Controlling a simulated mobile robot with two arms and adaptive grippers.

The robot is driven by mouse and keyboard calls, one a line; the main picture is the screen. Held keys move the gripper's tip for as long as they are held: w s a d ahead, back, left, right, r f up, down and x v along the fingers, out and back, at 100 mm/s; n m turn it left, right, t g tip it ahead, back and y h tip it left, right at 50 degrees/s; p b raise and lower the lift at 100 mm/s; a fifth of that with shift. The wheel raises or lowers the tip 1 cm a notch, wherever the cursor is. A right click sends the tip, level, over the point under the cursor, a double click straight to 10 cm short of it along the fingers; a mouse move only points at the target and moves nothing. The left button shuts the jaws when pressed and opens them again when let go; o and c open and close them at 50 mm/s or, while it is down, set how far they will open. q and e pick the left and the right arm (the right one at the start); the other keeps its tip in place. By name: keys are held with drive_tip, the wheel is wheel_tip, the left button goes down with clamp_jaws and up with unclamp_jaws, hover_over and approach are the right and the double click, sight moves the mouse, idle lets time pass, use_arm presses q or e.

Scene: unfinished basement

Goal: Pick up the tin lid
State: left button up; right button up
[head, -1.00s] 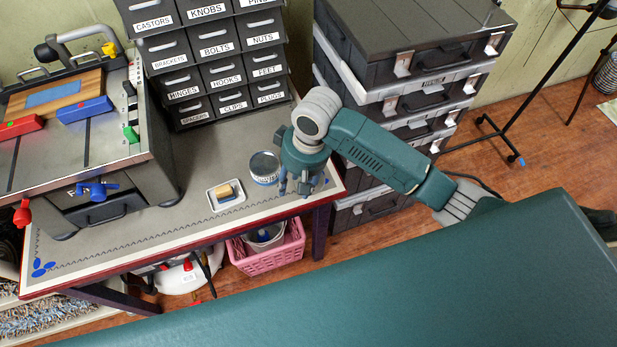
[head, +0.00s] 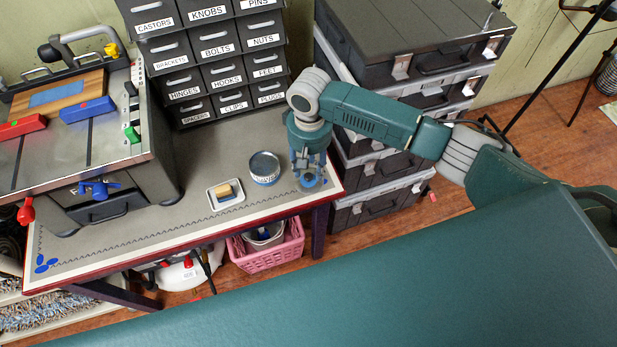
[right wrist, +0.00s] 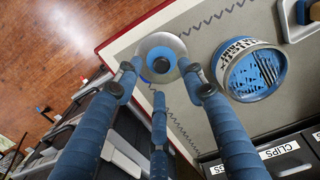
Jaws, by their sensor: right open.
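The tin lid (right wrist: 162,57) is a round silvery disc with a blue knob in its middle, lying near the red-edged corner of the workbench. In the head view the lid (head: 311,182) shows partly below my right gripper (head: 308,168). In the right wrist view the open fingers of my right gripper (right wrist: 158,75) are spread around the lid's near side, with nothing held. Whether any finger touches it I cannot tell. A round labelled tin (head: 264,169) stands to the left of the gripper; it also shows in the right wrist view (right wrist: 250,72). My left gripper is out of view.
A small white dish (head: 226,195) with a yellowish block stands left of the tin. Labelled drawers (head: 215,60) rise behind. Stacked dark cases (head: 385,180) stand close to the right of the bench (head: 150,222). A pink basket (head: 272,255) sits below.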

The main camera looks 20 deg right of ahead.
sight(308, 176)
wheel_tip(308, 176, down, 3)
drive_tip(key=shift+a+f, duration=0.15)
drive_tip(key=shift+f, duration=0.05)
drive_tip(key=shift+c, duration=0.2)
clamp_jaws()
drive_tip(key=shift+r, duration=0.1)
